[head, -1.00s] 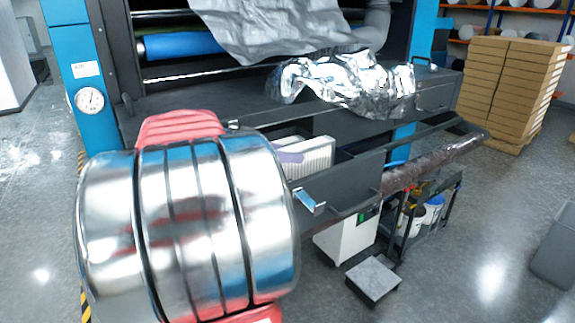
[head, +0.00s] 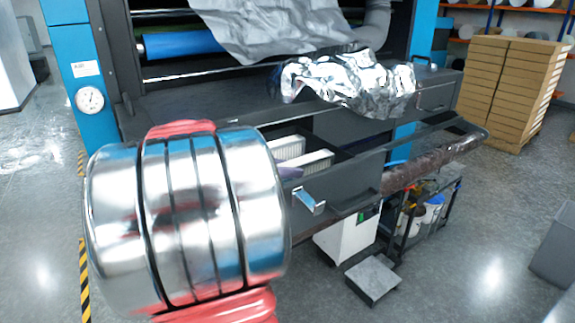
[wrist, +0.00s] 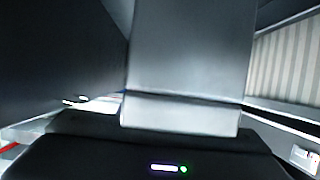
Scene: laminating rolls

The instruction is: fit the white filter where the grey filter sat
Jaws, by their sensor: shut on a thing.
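A white pleated filter (head: 306,159) lies in the open drawer in the head view. A second white pleated strip (head: 287,147) shows behind it, and the arm hides what lies to its left. A pleated panel also shows at the right edge of the wrist view (wrist: 287,62). My gripper (wrist: 183,118) is shut on a smooth grey-looking block (wrist: 190,50), which fills the middle of the wrist view. I cannot tell which filter this block is. In the head view my gripper is hidden behind my shiny arm. A small purplish piece (head: 290,172) shows beside the arm; I cannot tell what it is.
The dark drawer (head: 345,185) stands open, with a metal latch (head: 310,201) on its front. Crumpled silver foil (head: 350,82) lies on the machine above it. A brown roll (head: 430,160) runs along the right. A dark wall (wrist: 55,55) stands close on the left in the wrist view.

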